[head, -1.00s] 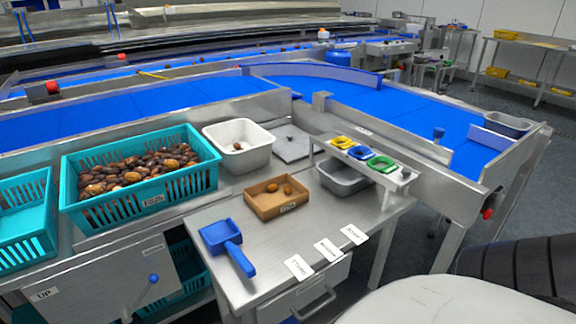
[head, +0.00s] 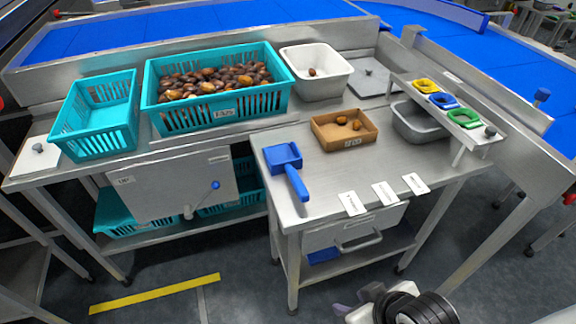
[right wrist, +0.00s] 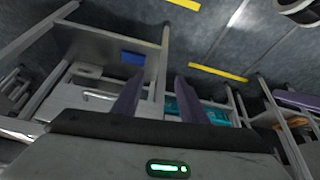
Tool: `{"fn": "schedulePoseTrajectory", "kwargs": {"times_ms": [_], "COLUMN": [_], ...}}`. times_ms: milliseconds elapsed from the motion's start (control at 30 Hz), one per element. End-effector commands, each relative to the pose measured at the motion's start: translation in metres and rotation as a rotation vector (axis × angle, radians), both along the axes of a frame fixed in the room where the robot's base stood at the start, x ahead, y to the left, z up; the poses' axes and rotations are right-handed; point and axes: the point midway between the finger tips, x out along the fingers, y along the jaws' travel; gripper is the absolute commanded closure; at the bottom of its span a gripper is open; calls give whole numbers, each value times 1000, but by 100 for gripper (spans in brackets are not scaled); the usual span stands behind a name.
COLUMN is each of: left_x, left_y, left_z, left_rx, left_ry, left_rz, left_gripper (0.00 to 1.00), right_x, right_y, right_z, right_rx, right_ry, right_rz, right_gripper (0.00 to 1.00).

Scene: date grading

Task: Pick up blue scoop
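The blue scoop (head: 287,164) lies on the steel side table (head: 270,210), near its left edge. Its square pan faces the back and its handle points to the front. My right gripper (head: 350,299) is low in front of the table, right of the scoop and well apart from it. In the right wrist view its two purple-grey fingers (right wrist: 158,96) stand apart with nothing between them. The scoop is not seen in that view. My left gripper does not show clearly in either view.
A cardboard tray (head: 325,144) with dates sits right of the scoop. Several white label cards (head: 385,193) lie along the front edge. Behind are a teal crate (head: 215,118) of dates, an empty teal crate (head: 98,140) and a white tub (head: 318,86).

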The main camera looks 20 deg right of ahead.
Motion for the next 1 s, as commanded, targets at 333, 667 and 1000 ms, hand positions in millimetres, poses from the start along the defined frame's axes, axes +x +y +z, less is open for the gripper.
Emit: {"fn": "schedulePoseTrajectory", "kwargs": {"times_ms": [333, 667, 1000], "left_x": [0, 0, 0], "left_y": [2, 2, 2], "left_z": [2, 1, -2], "left_rx": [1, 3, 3], "left_ry": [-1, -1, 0], "left_rz": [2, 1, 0], "left_gripper": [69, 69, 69], "right_x": [112, 173, 217], "right_y": [7, 39, 45], "right_z": [86, 143, 133], "right_rx": [-2, 79, 91], "right_ry": [-388, -691, -724], "right_rz": [-143, -131, -125], "right_gripper": [61, 61, 61]}}
